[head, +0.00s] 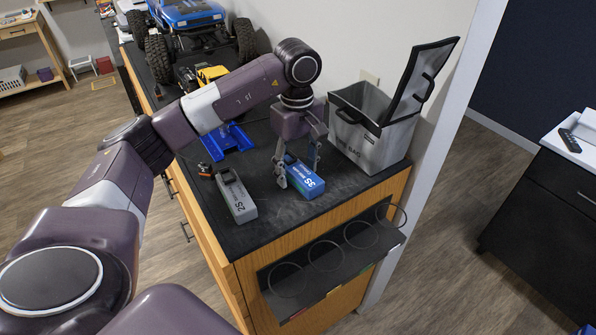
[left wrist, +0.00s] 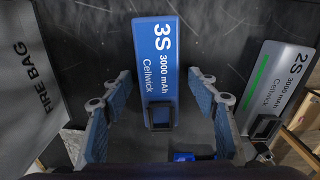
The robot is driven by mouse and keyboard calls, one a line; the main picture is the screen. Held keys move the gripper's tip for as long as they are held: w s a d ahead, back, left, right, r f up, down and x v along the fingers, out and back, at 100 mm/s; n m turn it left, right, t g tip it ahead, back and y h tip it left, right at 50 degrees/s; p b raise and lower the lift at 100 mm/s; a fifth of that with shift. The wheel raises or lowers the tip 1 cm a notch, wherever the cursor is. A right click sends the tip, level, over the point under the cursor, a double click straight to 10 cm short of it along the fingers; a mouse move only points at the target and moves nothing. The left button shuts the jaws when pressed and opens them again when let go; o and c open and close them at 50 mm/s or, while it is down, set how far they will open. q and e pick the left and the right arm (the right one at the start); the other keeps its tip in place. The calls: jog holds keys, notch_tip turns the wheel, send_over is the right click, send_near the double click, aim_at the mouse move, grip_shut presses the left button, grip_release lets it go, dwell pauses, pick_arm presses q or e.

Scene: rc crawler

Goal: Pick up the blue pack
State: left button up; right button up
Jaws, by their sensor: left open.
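The blue pack (head: 304,179) lies on the dark bench top, marked 3S; in the left wrist view the blue pack (left wrist: 156,65) reads 3S 3000 mAh Cellwick. My left gripper (head: 297,172) is open, pointing down over the pack, with one finger on each side of it. In the left wrist view the open fingers (left wrist: 162,112) flank the near end of the pack, with gaps on both sides. I cannot tell how far above the bench the fingertips are. My right gripper is not in view.
A grey 2S pack (head: 236,197) lies left of the blue pack. An open grey fire bag (head: 372,142) stands at the right. A blue stand (head: 229,141), a yellow object (head: 211,74) and a blue crawler (head: 190,14) are farther back. Ring holders (head: 325,256) hang on the bench end.

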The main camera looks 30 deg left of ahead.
pick_arm(q)
jog(key=c, duration=1.5)
jog(key=shift+w, duration=0.1)
jog(key=shift+r, duration=0.1)
